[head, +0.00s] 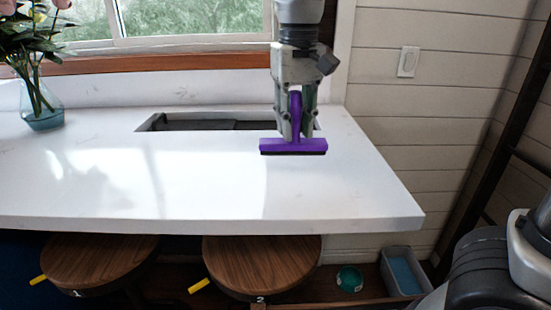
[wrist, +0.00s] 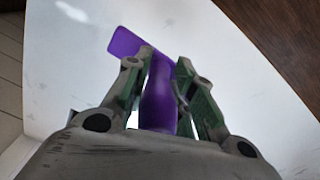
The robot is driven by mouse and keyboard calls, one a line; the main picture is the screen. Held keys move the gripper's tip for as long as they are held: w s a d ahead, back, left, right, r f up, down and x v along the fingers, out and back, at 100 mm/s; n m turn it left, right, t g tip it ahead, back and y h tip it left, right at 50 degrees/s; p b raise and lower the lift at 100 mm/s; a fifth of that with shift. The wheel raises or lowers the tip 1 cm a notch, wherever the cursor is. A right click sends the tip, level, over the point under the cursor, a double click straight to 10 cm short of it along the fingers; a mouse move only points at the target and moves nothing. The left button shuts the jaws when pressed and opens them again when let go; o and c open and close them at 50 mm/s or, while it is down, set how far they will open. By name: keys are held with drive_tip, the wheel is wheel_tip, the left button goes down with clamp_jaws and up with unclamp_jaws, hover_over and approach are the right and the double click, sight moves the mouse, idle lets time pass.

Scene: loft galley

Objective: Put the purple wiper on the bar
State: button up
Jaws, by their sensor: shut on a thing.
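The purple wiper (head: 293,146) has a wide flat head with a dark lower edge and an upright handle. My gripper (head: 297,115) points down and is shut on the handle. In the wrist view my gripper (wrist: 160,85) has its fingers on both sides of the purple wiper (wrist: 158,100), and the head sticks out past the fingertips. The bar (head: 120,185) is a white counter under the window. The wiper head appears over the bar's right part; I cannot tell whether it touches the surface.
A dark sink-like recess (head: 200,122) lies behind the wiper. A glass vase (head: 42,105) with flowers stands at the far left. Two round wooden stools (head: 262,262) (head: 98,262) sit below the front edge. A grey bin (head: 403,270) and a green bowl (head: 350,279) are on the floor. The bar's middle is clear.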

sight(291, 154)
drive_tip(key=f, duration=0.6)
drive_tip(key=shift+s+a+f, duration=0.1)
drive_tip(key=shift+s+a, duration=0.05)
drive_tip(key=shift+a, duration=0.25)
drive_tip(key=shift+f, duration=0.4)
drive_tip(key=shift+f, duration=0.1)
drive_tip(key=o, duration=0.9)
drive_tip(key=shift+d, duration=0.1)
